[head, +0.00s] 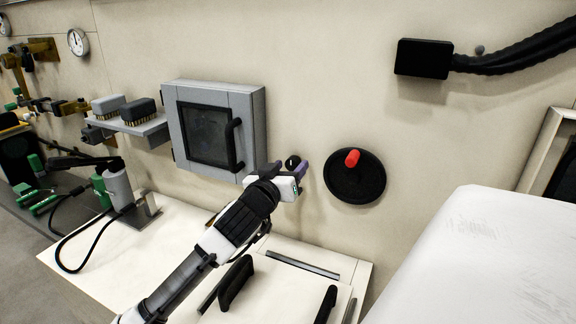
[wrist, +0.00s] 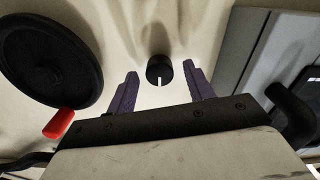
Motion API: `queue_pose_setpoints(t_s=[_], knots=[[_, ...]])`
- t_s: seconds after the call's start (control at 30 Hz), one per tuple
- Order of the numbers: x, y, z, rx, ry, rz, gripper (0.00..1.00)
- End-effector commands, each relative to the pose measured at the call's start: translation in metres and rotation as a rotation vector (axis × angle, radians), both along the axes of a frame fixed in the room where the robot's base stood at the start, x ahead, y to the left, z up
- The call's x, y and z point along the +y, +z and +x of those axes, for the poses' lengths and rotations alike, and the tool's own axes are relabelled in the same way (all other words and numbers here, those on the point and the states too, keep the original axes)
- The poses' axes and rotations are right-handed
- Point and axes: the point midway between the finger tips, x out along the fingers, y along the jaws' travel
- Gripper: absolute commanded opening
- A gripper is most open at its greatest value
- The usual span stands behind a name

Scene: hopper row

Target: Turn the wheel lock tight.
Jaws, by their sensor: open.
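A small round black knob (head: 292,161), which looks like the wheel lock, sticks out of the beige wall just left of a black handwheel (head: 357,181). In the wrist view the knob (wrist: 159,68) has a white mark pointing toward the gripper. The handwheel (wrist: 48,62) has a red handle (head: 352,158). My gripper (head: 286,170) is open, with purple fingers spread on either side of the knob's line. In the wrist view the gripper (wrist: 160,88) shows a gap between each finger and the knob. I cannot tell how deep the knob is between them.
A grey cabinet (head: 255,103) with a dark window and black handle is close left of my gripper. A white surface (head: 490,255) is at the lower right. A black box with hoses (head: 424,58) is higher up. The wall right of the handwheel is bare.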

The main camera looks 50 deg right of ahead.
Motion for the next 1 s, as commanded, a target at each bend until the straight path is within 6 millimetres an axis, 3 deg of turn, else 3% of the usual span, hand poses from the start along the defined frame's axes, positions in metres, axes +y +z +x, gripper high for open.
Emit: queue_pose_setpoints(t_s=[0.2,0.53,1.0], knots=[[-0.0001,-0.0002,0.0000,0.000,0.000,0.000,0.51],[0.0001,-0.0001,0.0001,0.001,0.000,0.000,0.07],[-0.0003,-0.0023,-0.0007,-0.113,-0.003,0.031,0.07]])
